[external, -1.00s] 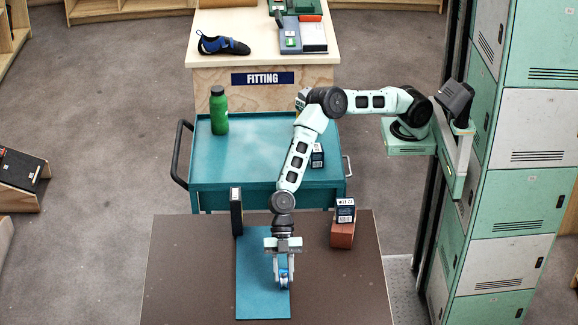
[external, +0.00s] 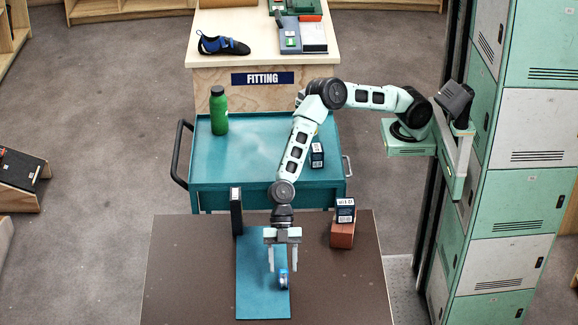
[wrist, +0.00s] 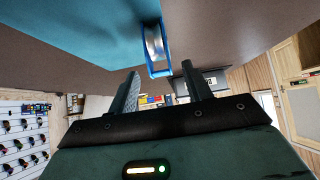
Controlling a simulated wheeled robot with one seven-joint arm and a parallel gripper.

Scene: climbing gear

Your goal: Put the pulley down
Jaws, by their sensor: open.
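The pulley (external: 283,279), small with blue side plates and a silver wheel, rests on the teal mat (external: 262,300) near its right edge. It also shows in the wrist view (wrist: 154,46), beyond the fingertips. My gripper (external: 283,268) is open and empty, its two fingers spread above and behind the pulley in the external view. In the wrist view the open fingers (wrist: 160,68) show on either side with a gap between them, and the pulley lies apart from them.
The mat lies on a brown table (external: 190,275). A dark upright box (external: 236,211) stands at the mat's back left. A small box (external: 345,210) sits on a reddish block (external: 342,235) at the back right. Behind is a teal cart (external: 255,170) with a green bottle (external: 219,111).

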